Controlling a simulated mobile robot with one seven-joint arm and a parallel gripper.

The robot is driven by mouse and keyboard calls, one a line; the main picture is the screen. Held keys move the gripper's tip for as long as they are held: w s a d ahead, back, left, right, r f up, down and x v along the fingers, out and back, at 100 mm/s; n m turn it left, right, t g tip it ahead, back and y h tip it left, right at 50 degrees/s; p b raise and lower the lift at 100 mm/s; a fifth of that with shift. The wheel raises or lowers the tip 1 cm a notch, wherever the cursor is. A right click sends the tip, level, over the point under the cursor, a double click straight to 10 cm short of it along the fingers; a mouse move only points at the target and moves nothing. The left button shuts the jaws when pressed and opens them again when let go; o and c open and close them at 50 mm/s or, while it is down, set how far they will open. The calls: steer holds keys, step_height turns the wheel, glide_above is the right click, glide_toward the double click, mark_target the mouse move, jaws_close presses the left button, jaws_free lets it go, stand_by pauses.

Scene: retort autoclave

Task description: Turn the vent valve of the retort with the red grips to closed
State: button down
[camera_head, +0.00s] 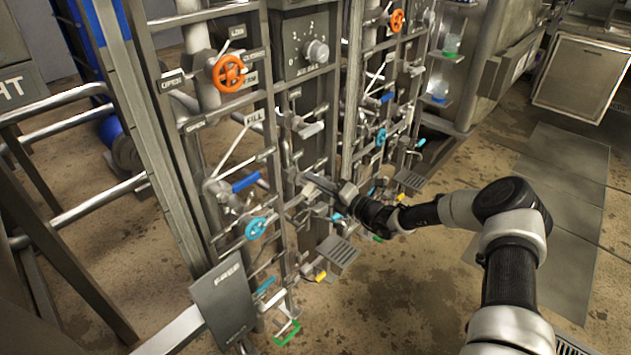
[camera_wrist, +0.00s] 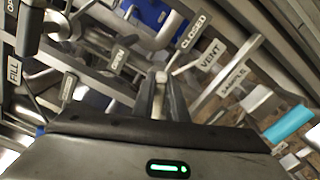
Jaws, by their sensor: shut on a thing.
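My gripper (camera_head: 316,183) reaches into the pipework in the middle of the head view. In the wrist view its two fingers (camera_wrist: 162,96) are shut on a narrow, pale metal lever (camera_wrist: 160,78). A VENT label (camera_wrist: 211,53) is just right of the fingers. A CLOSED label (camera_wrist: 191,30) is above right, and an OPEN label (camera_wrist: 118,59) is to the left. The lever lies between those two labels, in line with neither. The fingers hide most of the lever, and I cannot make out any red grip.
A blue-gripped lever (camera_head: 246,182) and a cyan wheel (camera_head: 255,228) are left of my gripper, with an orange wheel (camera_head: 229,73) higher up. A dial panel (camera_head: 303,46) is above. A SAMPLE label (camera_wrist: 233,78) is near VENT. Pipes crowd close around; the floor at right is open.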

steer(key=m, duration=0.2)
steer(key=f+m, duration=0.1)
steer(key=m, duration=0.1)
steer(key=shift+m, duration=0.3)
stand_by(0.5)
steer(key=c, duration=1.8)
jaws_free()
steer(key=shift+o, duration=0.2)
steer(key=shift+d+r, duration=0.1)
steer(key=p+v, duration=0.2)
steer(key=v, duration=1.5)
steer(key=shift+p, duration=0.3)
steer(key=shift+s+d, duration=0.1)
steer(key=shift+s, duration=0.05)
